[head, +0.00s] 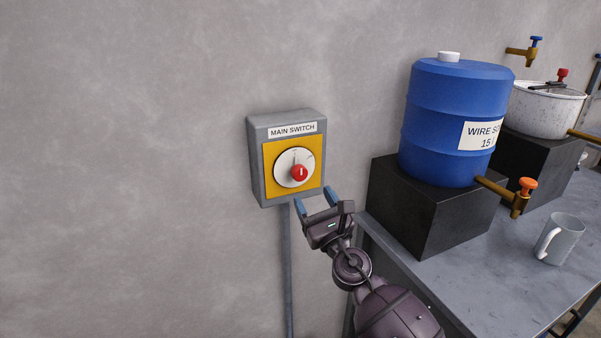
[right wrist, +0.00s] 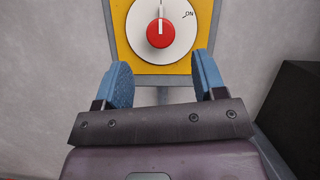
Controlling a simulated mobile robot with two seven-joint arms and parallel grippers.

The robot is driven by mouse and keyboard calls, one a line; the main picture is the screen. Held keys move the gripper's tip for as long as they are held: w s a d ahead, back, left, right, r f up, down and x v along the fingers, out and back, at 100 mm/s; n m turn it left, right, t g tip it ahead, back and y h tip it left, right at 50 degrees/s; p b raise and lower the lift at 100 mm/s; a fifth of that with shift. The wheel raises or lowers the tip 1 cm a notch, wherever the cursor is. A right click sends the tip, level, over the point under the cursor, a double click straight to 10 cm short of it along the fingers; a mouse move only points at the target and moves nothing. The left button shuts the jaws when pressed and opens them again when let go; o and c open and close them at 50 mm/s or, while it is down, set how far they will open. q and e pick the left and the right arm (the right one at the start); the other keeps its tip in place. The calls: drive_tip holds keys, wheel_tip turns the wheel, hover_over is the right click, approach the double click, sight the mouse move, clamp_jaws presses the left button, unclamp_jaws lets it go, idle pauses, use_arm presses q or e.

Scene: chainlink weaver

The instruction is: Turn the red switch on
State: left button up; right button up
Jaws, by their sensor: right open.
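The red switch (head: 299,173) is a round red knob on a white dial with a yellow plate, on a grey wall box (head: 257,165) labelled MAIN SWITCH. In the right wrist view the red knob (right wrist: 161,34) has a white mark pointing straight up, and ON is printed on the dial to its upper right. My right gripper (head: 315,200) is open and empty, just below and to the right of the knob in the head view. In the right wrist view its two blue fingers (right wrist: 165,82) are apart, with the knob beyond them. My left gripper is not in view.
A grey table (head: 420,285) stands at right, with a blue barrel (head: 440,120) on a black block (head: 405,215), a brass tap (head: 505,193), a mug (head: 559,240) and a speckled pot (head: 545,110). A conduit (head: 287,265) runs down from the box. The wall at left is bare.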

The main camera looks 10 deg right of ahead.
sight(301, 175)
drive_tip(key=x, duration=0.8)
drive_tip(key=shift+w, duration=0.1)
drive_tip(key=c, duration=0.9)
